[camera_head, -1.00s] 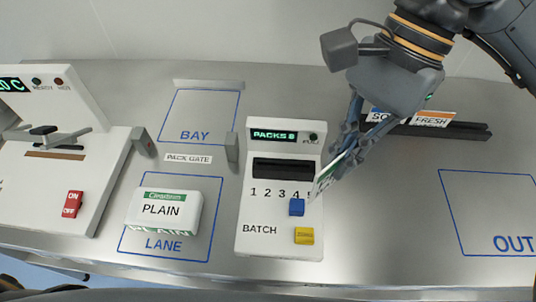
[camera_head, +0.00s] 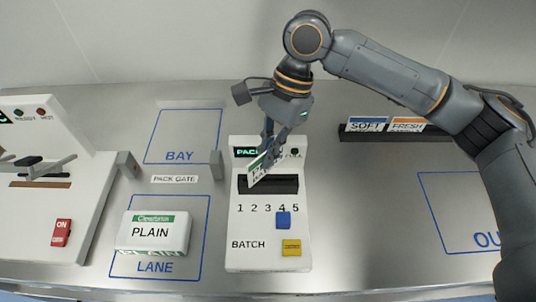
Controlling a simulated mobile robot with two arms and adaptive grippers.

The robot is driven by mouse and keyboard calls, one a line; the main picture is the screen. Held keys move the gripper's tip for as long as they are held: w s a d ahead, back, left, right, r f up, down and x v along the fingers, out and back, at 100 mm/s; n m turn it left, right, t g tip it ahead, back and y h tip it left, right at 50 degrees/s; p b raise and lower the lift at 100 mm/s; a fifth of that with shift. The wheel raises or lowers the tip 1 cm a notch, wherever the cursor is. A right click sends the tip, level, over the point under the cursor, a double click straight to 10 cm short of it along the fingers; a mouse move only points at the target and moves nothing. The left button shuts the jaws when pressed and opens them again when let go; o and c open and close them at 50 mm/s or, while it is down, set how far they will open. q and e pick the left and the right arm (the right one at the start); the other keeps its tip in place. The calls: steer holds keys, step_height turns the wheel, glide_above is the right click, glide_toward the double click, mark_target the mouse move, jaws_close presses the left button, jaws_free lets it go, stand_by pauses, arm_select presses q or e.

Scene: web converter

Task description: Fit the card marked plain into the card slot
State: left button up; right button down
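My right gripper (camera_head: 272,147) is shut on a small white card with a green band (camera_head: 259,167). The card is tilted, and its lettering is too small and slanted to read. It hangs over the left part of the dark card slot (camera_head: 280,185) on the white batch unit (camera_head: 240,222). I cannot tell whether its lower edge touches the slot. The gripper and card hide part of the unit's green display (camera_head: 243,152). My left gripper is not in view.
A dark rack (camera_head: 352,134) at the back right holds cards marked SOFT (camera_head: 366,125) and FRESH (camera_head: 406,125). A white PLAIN pack (camera_head: 153,233) lies in the LANE outline. A sealer with a red switch (camera_head: 61,232) stands left. BAY and the right outline are empty.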

steer(key=shift+f, duration=0.9)
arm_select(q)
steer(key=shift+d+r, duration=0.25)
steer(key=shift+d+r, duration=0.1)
arm_select(e)
steer(key=shift+f+p, duration=0.5)
steer(key=shift+p, duration=0.2)
steer(key=c, duration=1.5)
jaws_free()
steer(key=shift+f, duration=0.1)
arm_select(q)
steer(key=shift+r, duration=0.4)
